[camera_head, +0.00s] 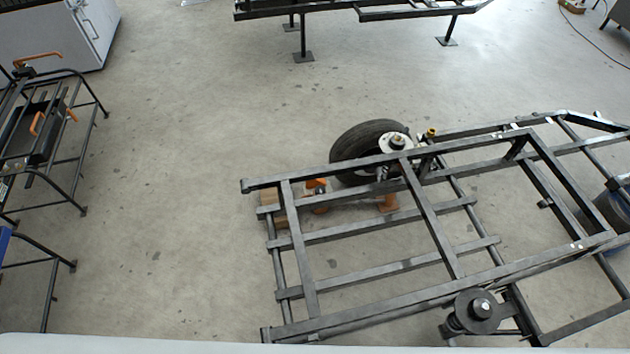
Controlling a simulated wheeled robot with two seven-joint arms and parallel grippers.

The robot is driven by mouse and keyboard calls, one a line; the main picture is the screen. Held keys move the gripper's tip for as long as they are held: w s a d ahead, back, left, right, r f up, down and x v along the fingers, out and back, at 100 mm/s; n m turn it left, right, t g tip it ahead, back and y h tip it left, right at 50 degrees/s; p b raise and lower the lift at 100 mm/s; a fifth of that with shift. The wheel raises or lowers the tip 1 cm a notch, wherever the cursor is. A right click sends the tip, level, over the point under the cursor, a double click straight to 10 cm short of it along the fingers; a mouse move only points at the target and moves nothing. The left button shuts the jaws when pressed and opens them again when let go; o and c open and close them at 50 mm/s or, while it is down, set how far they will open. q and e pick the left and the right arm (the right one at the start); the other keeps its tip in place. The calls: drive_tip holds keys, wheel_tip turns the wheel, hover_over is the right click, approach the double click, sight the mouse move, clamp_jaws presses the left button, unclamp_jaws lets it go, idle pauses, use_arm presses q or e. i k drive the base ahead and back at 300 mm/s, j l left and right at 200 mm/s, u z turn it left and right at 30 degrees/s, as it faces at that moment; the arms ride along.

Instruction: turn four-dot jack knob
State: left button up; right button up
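A black steel frame (428,223) fills the right half of the head view. An orange jack-like part (317,186) shows between its bars at the left, by some wooden blocks (268,198). A second orange part (388,202) stands on the floor below the wheel. The frame's bars partly cover both. They are too small to show a knob or any dots, so I cannot tell which is the four-dot jack. Neither of my grippers is in view.
A tyre (352,143) sits at the frame's far side, and a round black hub (481,307) at its near side. A black rack (60,150) with orange handles stands at the left, near a grey cabinet (50,30). Floor (180,200) between rack and frame is clear.

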sight(320, 190)
drive_tip(key=i+j+z, duration=0.2)
drive_tip(key=j+z, duration=0.25)
drive_tip(key=j, duration=0.7)
drive_tip(key=j+z, duration=0.4)
drive_tip(key=j, duration=0.75)
drive_tip(key=i+j+z, duration=0.4)
drive_tip(key=j, duration=0.7)
drive_tip(key=i+j+z, duration=0.15)
drive_tip(key=j+z, duration=0.25)
drive_tip(key=j, duration=0.7)
drive_tip(key=j+z, duration=0.4)
drive_tip(key=j, duration=0.75)
drive_tip(key=i+j+z, duration=0.15)
drive_tip(key=j, duration=0.25)
drive_tip(key=i+j+z, duration=0.2)
drive_tip(key=j, duration=0.25)
drive_tip(key=i+j+z, duration=0.15)
drive_tip(key=j, duration=0.3)
drive_tip(key=i+j+z, duration=0.2)
drive_tip(key=j, duration=0.25)
drive_tip(key=k, duration=0.15)
